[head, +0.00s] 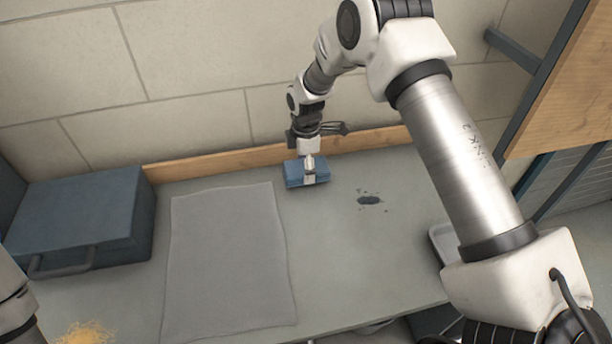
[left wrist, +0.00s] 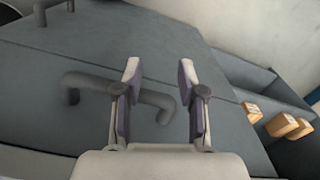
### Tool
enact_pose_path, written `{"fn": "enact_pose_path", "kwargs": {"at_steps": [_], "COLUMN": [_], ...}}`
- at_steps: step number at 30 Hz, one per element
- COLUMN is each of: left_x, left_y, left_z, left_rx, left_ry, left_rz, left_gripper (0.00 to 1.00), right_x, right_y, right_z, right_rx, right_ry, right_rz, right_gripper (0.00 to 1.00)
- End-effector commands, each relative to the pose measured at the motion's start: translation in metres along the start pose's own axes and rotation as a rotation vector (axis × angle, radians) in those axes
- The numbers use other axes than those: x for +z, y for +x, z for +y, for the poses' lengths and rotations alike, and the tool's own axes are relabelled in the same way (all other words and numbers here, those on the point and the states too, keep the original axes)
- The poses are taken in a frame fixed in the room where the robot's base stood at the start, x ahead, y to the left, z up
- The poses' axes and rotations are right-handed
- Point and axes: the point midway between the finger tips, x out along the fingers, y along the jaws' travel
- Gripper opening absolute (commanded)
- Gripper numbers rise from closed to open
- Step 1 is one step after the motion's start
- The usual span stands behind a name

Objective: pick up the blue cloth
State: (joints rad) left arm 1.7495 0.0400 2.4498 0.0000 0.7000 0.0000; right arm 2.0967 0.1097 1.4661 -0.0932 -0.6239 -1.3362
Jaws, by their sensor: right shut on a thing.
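The blue cloth (head: 292,175) is a small folded block near the back edge of the bench in the head view. My right gripper (head: 309,168) reaches down onto it from above and is shut on it, with a finger across its middle. I cannot tell whether the cloth touches the bench or is slightly raised. In the left wrist view my left gripper (left wrist: 159,75) is open and empty, with its fingers apart in front of the blue-grey case. The head view does not show the left gripper, only part of my left arm at the left edge.
A blue-grey case (head: 84,215) with a handle stands at the bench's left. A grey mat (head: 228,262) lies beside it. A dark wet spot (head: 370,200) is right of the cloth. A wooden strip (head: 225,168) lines the back. Several wooden blocks (left wrist: 283,124) show in the left wrist view.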

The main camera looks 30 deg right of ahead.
Motion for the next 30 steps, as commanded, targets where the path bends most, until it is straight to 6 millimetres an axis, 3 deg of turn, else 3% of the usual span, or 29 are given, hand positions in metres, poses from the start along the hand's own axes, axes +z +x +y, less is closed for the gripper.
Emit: {"fn": "enact_pose_path", "kwargs": {"at_steps": [15,21,29,30], "left_x": [0.000,0.000,0.000,0.000], "left_y": [0.041,0.045,0.045,0.045], "left_z": [0.000,0.000,0.000,0.000], "left_rx": [0.000,0.000,0.000,0.000], "left_ry": [0.000,0.000,0.000,0.000], "left_rz": [0.000,0.000,0.000,0.000], "left_gripper": [0.40,0.40,0.40,0.40], "right_x": [-0.026,-0.031,-0.032,-0.032], "right_y": [-0.008,-0.012,-0.013,-0.013], "right_z": [-0.130,-0.150,-0.153,-0.153], "right_rx": [-0.005,-0.005,-0.005,-0.005], "right_ry": [-0.001,-0.001,0.000,0.000], "right_rz": [-0.004,-0.002,-0.001,-0.001], "right_gripper": [0.37,0.37,0.37,0.68]}}
